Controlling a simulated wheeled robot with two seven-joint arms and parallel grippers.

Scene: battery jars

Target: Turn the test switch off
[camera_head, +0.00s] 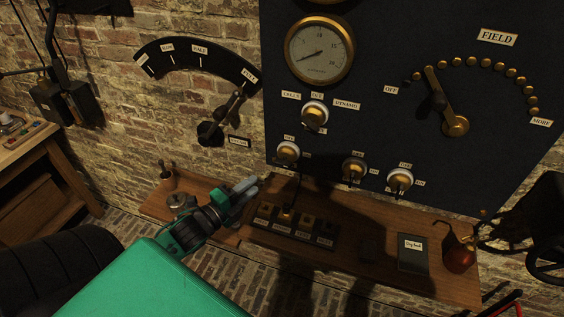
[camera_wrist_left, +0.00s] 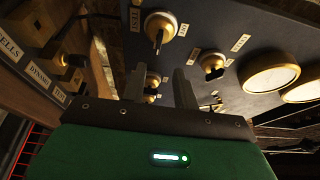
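Small brass-and-white switches sit along the lower part of the dark panel in the head view: a left one (camera_head: 288,152), a middle one (camera_head: 354,168) and a right one (camera_head: 400,178). Their small labels are too blurred for me to tell surely which is the test switch. My left gripper (camera_head: 248,188) is in front of the wall, below and left of the left switch, apart from it. In the left wrist view its two fingers (camera_wrist_left: 161,85) stand apart with nothing held. A brass knob (camera_wrist_left: 152,80) shows beyond the gap. My right gripper is not in view.
A wooden shelf (camera_head: 450,281) below the panel carries several labelled dark blocks and a dark box (camera_head: 413,253). A larger selector switch (camera_head: 314,111) and a round gauge (camera_head: 319,50) are above. A lever (camera_head: 229,106) is at the left; a dark wheel (camera_head: 545,262) is at the right.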

